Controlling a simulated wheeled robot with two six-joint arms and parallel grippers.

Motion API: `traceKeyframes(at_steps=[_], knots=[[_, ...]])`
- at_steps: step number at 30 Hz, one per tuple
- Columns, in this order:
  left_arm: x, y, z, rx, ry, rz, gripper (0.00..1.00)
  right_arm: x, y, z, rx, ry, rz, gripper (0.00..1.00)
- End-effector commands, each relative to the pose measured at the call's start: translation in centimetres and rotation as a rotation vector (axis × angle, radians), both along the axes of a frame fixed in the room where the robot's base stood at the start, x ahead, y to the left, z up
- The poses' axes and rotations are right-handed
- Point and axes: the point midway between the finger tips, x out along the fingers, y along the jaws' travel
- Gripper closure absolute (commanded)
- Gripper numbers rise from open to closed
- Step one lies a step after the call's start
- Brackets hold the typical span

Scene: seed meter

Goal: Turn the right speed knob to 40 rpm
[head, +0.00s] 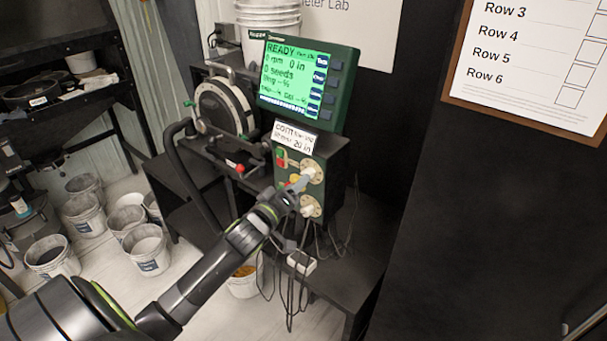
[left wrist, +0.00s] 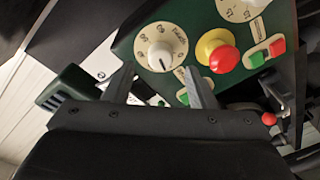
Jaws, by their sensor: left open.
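A dark green control box (head: 327,155) carries two cream dials with white knobs, an upper one (head: 313,171) and a lower one (head: 311,207). In the left wrist view one dial's white knob (left wrist: 160,56) lies just beyond my fingertips, roughly centred between them; its markings are hard to read. The second dial (left wrist: 243,7) is cut off at the top right. A red stop button on yellow (left wrist: 219,56) sits between the dials. My left gripper (head: 300,188) is open and empty in front of the panel, seen in the wrist view too (left wrist: 160,82). My right gripper is not in view.
A green screen (head: 290,80) above reads READY, 0 rpm, 0 in. A white note (head: 293,137) is below it. Red and green buttons (head: 281,158) sit left of the upper dial. Cables hang beneath the box. White buckets (head: 147,247) stand on the floor at left.

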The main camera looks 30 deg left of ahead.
Motion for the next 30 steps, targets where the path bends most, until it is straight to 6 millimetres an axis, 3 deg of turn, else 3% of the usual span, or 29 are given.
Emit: traceKeyframes(at_steps=[3, 9, 22, 30], knots=[[1.9, 0.0, 0.2, -0.001, 0.0, 0.0, 0.49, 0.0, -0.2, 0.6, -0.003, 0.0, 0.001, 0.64], [3.8, 0.1, 0.1, -0.001, 0.0, 0.0, 0.49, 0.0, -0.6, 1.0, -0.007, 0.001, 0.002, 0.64], [4.5, 0.1, 0.0, 0.001, 0.0, 0.0, 0.49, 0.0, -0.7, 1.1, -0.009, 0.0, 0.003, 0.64], [4.5, 0.2, 0.0, 0.001, 0.0, 0.0, 0.84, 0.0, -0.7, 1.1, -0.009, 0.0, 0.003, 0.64]])
